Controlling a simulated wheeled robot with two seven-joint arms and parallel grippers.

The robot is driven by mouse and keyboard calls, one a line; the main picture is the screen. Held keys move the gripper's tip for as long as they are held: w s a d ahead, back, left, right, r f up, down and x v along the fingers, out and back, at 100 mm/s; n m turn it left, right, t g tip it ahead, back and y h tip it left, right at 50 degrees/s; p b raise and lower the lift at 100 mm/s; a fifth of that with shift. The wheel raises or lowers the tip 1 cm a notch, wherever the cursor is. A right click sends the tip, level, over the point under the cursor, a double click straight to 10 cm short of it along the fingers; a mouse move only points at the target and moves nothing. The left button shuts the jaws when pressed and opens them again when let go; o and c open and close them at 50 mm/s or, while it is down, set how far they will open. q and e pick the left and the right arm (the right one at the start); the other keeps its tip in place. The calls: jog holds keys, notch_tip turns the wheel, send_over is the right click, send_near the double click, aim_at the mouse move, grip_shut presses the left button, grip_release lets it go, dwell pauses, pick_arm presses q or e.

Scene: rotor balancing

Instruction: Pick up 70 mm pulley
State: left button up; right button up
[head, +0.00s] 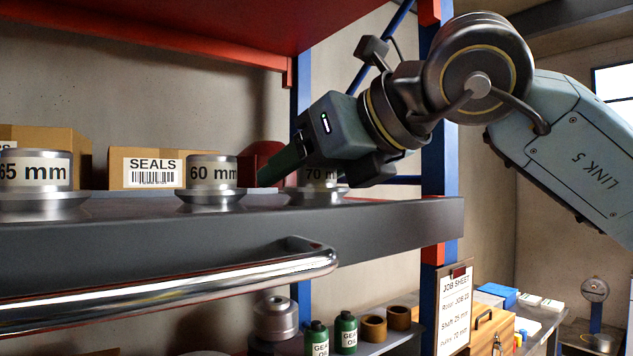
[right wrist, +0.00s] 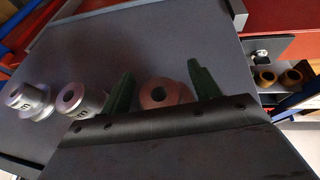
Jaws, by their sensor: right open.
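The 70 mm pulley (head: 318,196) stands on the shelf near its right end, a silver flanged hub. My right gripper (head: 272,174) reaches down over it from the upper right and hides most of it; part of its label shows. In the right wrist view the 70 mm pulley (right wrist: 152,93) lies between the two green fingers of my right gripper (right wrist: 160,72). The fingers are apart, one on each side; I cannot tell whether either touches it. My left gripper is not in view.
The 60 mm pulley (head: 210,174) stands close left of the gripper, the 65 mm pulley (head: 40,175) farther left. A SEALS box (head: 117,170) is behind them. A red upper shelf (head: 190,25) hangs above. A chrome rail (head: 200,288) runs along the front. The shelf's right end is clear.

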jog(key=c, duration=1.2)
jog(key=shift+c, duration=0.4)
jog(key=shift+r, duration=0.2)
